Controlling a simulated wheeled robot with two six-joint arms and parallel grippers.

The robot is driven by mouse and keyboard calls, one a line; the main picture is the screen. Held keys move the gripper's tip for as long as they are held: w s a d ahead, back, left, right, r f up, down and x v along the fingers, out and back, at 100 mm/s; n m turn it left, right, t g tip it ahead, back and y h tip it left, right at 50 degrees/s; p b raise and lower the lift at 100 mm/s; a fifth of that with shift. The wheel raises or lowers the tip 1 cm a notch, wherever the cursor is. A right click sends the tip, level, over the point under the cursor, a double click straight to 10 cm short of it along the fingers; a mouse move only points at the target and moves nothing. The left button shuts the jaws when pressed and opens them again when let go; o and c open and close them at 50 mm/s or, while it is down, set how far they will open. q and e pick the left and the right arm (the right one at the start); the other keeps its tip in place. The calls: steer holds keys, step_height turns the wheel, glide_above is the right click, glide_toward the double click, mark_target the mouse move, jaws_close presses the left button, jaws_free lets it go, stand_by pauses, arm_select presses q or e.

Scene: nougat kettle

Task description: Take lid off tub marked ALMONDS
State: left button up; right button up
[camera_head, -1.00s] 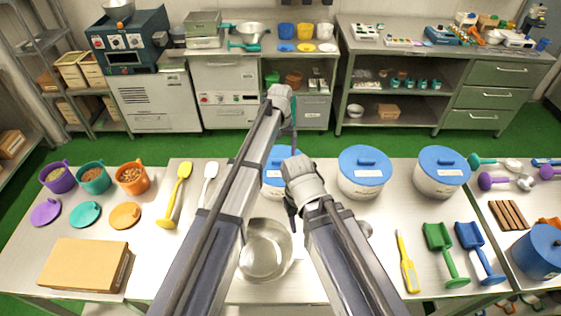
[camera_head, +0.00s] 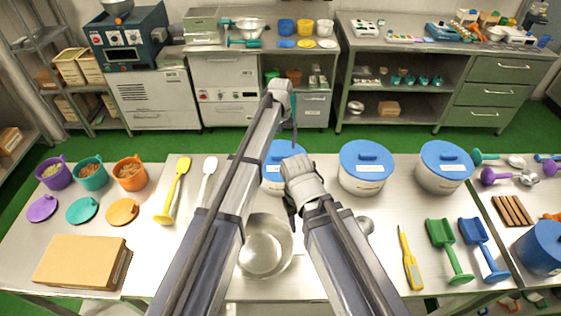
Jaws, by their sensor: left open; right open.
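Three white tubs with blue lids stand in a row on the near table: a left tub (camera_head: 273,185) partly hidden by my arms, a middle tub (camera_head: 366,184) and a right tub (camera_head: 440,182). All three lids are on. Their labels are too small to read, so I cannot tell which is marked ALMONDS. My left gripper (camera_head: 294,128) is open, above and behind the left tub, seen nearly edge-on. My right gripper (camera_head: 290,204) is open and empty, in front of the left tub and over the bowl's far rim.
A metal bowl (camera_head: 265,250) sits in front of the left tub. A yellow thermometer-like tool (camera_head: 411,262), green scoop (camera_head: 450,250) and blue scoop (camera_head: 484,250) lie right. A cardboard box (camera_head: 80,261) and colored cups are left.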

mark_target(280, 154)
arm_select(q)
step_height(280, 154, down, 5)
steer(key=b, duration=0.4)
steer(key=shift+s, duration=0.1)
arm_select(e)
step_height(280, 154, down, 5)
arm_select(q)
steer(key=shift+r, duration=0.1)
arm_select(e)
steer(key=shift+r, duration=0.1)
arm_select(q)
steer(key=c, duration=1.1)
step_height(280, 154, up, 10)
steer(key=p, duration=0.9)
steer(key=shift+p, duration=0.4)
arm_select(e)
step_height(280, 154, up, 10)
arm_select(q)
steer(key=shift+r, duration=0.1)
arm_select(e)
steer(key=shift+r, duration=0.1)
arm_select(q)
steer(key=shift+r+p, duration=1.4)
steer(key=shift+p, duration=0.05)
arm_select(e)
steer(key=shift+r, duration=1.4)
